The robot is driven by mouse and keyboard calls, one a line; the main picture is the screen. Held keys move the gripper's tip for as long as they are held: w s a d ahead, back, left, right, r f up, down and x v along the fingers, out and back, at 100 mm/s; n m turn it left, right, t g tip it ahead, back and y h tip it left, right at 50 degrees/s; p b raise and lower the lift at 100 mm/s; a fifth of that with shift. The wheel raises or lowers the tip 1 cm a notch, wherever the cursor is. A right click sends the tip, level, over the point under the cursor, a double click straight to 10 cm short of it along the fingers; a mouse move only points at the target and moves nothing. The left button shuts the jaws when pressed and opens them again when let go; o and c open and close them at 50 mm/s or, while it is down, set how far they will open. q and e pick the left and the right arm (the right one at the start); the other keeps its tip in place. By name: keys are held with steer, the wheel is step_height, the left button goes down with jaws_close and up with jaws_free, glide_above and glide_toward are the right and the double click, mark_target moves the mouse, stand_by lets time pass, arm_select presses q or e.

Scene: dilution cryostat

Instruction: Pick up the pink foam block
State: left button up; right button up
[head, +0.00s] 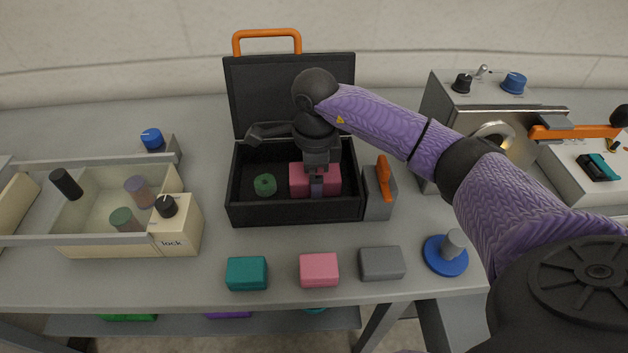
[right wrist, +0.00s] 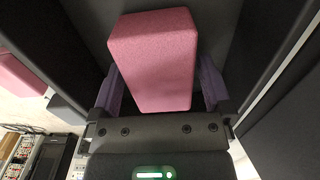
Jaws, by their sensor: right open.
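A pink foam block (head: 299,181) lies inside the open black case (head: 295,214), toward its right side. My right gripper (head: 317,187) reaches down into the case over this block and partly hides it. In the right wrist view the pink block (right wrist: 152,60) stands between the two purple fingers of my right gripper (right wrist: 160,88), which are open on either side of it. A second pink block (head: 319,270) lies on the table in front of the case. My left gripper is not in view.
A green piece (head: 265,184) lies in the case's left part. A teal block (head: 247,273) and a grey block (head: 382,263) flank the front pink block. An orange-handled grey thing (head: 385,185) stands at the case's right wall. The raised lid (head: 290,90) is behind.

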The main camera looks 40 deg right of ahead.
steer(key=shift+r, duration=0.1)
steer(key=c, duration=1)
